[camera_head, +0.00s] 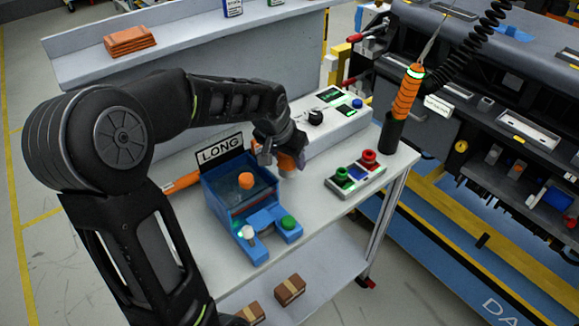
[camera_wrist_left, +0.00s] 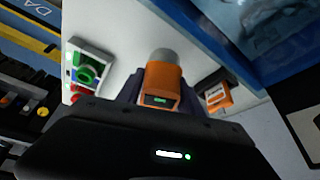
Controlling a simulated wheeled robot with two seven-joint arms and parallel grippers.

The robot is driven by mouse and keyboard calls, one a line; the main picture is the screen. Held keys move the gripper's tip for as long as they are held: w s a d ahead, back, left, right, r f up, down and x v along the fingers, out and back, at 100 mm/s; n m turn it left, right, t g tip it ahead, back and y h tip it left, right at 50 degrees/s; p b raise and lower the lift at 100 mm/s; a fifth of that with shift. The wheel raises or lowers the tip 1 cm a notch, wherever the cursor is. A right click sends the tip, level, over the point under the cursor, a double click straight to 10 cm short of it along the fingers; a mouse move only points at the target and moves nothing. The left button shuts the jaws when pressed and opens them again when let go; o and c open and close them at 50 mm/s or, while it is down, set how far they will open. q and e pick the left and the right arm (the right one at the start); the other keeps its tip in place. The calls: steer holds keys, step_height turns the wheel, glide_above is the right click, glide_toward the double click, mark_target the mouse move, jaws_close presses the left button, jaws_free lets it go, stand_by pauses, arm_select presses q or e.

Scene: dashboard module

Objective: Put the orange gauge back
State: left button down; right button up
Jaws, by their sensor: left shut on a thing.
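The orange gauge (camera_head: 288,162) is between the fingers of my left gripper (camera_head: 274,153), at the right of the blue fixture in the head view. In the left wrist view the gauge (camera_wrist_left: 161,80) has a grey round end and a small green display, with the dark fingers of my left gripper (camera_wrist_left: 161,92) shut on its sides. The blue fixture (camera_head: 267,217) stands on the table with an orange round part on top and a black LONG sign (camera_head: 220,149) behind it. My right gripper is in neither view.
A button box (camera_head: 355,180) with red and green buttons is to the right. A white control box (camera_head: 340,118) stands behind the gripper. Another orange labelled piece (camera_wrist_left: 216,96) lies near the blue fixture in the wrist view. An orange screwdriver (camera_head: 406,95) hangs at the right.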

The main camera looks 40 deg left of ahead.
mark_target(289, 168)
arm_select(q)
step_height(289, 168, down, 3)
steer(key=shift+f, duration=0.1)
steer(key=shift+f, duration=0.15)
steer(key=c, duration=0.8)
jaws_free()
steer(key=shift+o, duration=0.2)
steer(key=shift+r, duration=0.3)
steer(key=shift+s+r, duration=0.15)
steer(key=shift+r, duration=0.1)
steer(key=v, duration=1.1)
